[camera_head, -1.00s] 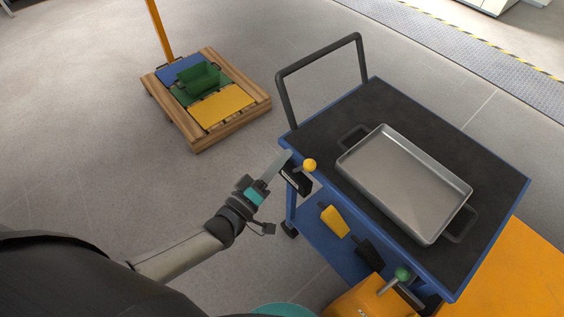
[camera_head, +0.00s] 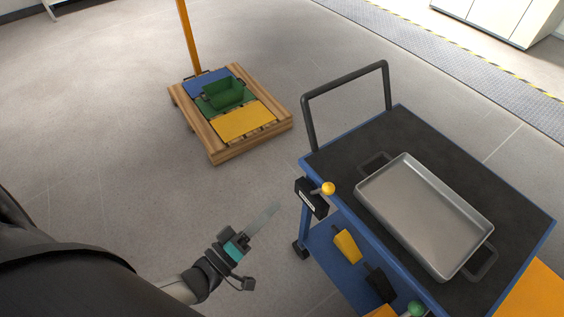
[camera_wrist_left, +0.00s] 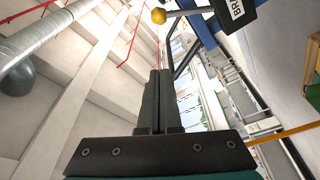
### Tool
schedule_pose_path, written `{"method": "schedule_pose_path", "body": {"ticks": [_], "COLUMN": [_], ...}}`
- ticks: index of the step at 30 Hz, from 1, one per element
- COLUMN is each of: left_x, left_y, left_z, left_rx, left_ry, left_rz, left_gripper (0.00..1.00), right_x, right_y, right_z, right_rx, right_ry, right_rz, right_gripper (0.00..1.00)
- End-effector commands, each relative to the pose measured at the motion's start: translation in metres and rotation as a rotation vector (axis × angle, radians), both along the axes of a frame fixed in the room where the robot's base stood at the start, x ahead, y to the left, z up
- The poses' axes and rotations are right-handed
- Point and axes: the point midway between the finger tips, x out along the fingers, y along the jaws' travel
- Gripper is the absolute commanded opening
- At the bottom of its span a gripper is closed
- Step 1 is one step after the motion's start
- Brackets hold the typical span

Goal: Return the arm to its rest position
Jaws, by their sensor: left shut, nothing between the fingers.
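My left gripper (camera_head: 262,219) is shut and empty over the bare floor, to the left of the blue cart. It is apart from the black brake box (camera_head: 312,198) and its lever with a yellow ball knob (camera_head: 328,188). In the left wrist view my two dark fingers (camera_wrist_left: 159,82) lie together with nothing between them. The yellow knob (camera_wrist_left: 158,16) shows beyond them at the top of that view. My right gripper is in neither view.
The blue cart (camera_head: 335,187) bears a grey metal tray (camera_head: 425,215) on its black top, with a black push handle (camera_head: 345,80). A wooden pallet (camera_head: 245,150) with coloured panels and a green bin (camera_head: 222,95) stands farther back. Floor between them is clear.

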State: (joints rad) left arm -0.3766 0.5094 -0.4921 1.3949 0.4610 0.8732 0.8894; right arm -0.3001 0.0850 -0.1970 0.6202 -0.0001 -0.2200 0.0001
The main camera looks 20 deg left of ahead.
Motion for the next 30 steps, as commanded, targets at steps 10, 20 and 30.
{"method": "schedule_pose_path", "body": {"ticks": [10,20,30], "left_x": [0.000,-0.092,-0.255], "left_y": [0.002,0.026,0.020], "left_z": [-0.034,-0.241,-0.331], "left_rx": [0.121,0.839,1.205], "left_ry": [0.077,0.665,1.124], "left_rz": [0.019,-0.094,-0.525], "left_gripper": [0.00,0.00,0.00], "right_x": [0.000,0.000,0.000], "right_y": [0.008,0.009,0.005], "right_z": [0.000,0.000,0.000], "right_rx": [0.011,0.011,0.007], "right_ry": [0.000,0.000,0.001], "right_rz": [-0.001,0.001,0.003], "right_gripper": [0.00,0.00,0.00]}}
